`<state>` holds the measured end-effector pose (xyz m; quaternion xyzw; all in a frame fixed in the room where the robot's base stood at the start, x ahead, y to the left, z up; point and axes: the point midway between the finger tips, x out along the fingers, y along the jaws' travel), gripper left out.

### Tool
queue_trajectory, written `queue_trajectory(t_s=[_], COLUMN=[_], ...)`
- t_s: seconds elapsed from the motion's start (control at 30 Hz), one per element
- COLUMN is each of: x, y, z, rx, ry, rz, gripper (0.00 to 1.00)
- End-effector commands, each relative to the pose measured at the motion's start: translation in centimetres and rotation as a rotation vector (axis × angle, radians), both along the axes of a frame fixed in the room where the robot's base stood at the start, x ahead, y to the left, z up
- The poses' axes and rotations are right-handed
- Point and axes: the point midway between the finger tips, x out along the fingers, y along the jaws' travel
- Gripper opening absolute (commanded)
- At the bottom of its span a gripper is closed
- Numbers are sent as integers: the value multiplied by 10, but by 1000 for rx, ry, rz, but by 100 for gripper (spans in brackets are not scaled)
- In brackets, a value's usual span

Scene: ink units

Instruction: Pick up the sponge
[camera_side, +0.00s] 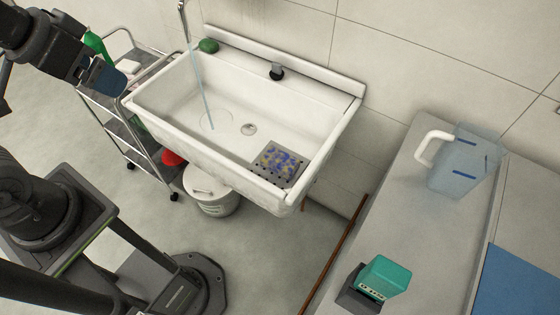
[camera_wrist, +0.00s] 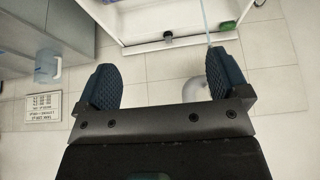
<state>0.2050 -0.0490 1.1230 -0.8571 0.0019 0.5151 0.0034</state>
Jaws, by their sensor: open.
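A mottled blue and yellow block (camera_side: 281,160), which looks like the sponge, lies on a grey perforated plate (camera_side: 290,178) in the front right corner of the white sink (camera_side: 180,105). My gripper (camera_side: 108,82) is up at the left of the side view, beyond the sink's left end and far from that block. In the wrist view my gripper (camera_wrist: 162,78) has its two dark blue ribbed fingers wide apart with nothing between them. I cannot make out the block in the wrist view.
Water runs from a thin tap (camera_side: 184,15) into the sink. A green lump (camera_side: 208,45) sits on the back ledge. A metal trolley (camera_side: 125,125) stands at left, a white bucket (camera_side: 211,195) below. The right counter holds a clear jug (camera_side: 465,165) and a teal block (camera_side: 384,276).

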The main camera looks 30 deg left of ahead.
Motion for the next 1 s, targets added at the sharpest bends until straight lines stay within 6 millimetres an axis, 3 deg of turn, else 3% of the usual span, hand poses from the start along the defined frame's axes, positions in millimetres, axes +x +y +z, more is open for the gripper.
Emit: queue_trajectory(t_s=[0.17,0.37,0.53,0.77,1.0], x=[24,81,130,187,224], y=[-7,-30,-60,-111,-172], z=[7,7,-10,-62,-146], rx=[53,171,272,408,546], ry=[61,178,279,412,550], rz=[-104,-340,-550,-839,-1142], gripper=[94,94,94,94,94])
